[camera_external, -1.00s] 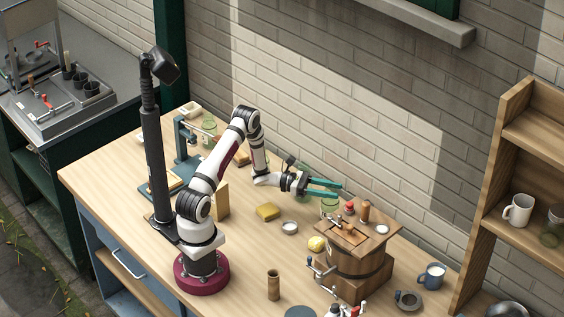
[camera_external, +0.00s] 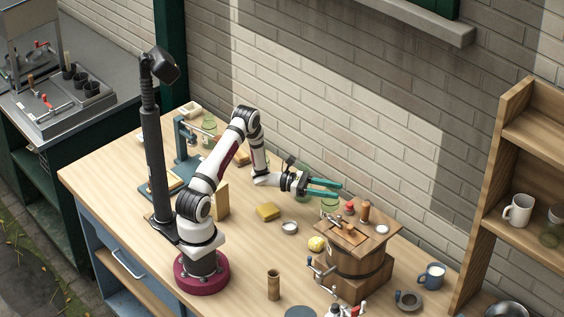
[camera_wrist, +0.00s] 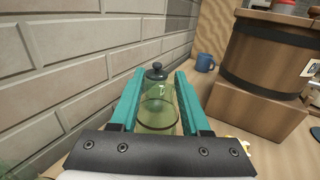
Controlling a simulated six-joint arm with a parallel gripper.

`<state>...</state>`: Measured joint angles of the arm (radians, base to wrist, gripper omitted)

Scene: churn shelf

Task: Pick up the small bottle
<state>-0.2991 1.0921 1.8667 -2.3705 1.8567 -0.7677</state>
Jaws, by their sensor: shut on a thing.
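The small bottle (camera_wrist: 158,100) is pale green see-through glass with a dark round stopper. In the wrist view it stands upright between the two teal fingers of my gripper (camera_wrist: 160,92), which is shut on its sides. In the external view my gripper (camera_external: 325,189) reaches over the back of the bench, left of the wooden churn. Greenish glass (camera_external: 329,206) shows just below the fingertips. I cannot tell whether the bottle's base touches the bench.
The wooden churn (camera_external: 356,262) on its block stands close on the right. A blue mug (camera_wrist: 205,62) is beyond the bottle. The brick wall (camera_wrist: 70,50) runs close on the left. A yellow block (camera_external: 268,211) and a small white-topped dish (camera_external: 290,227) lie in front.

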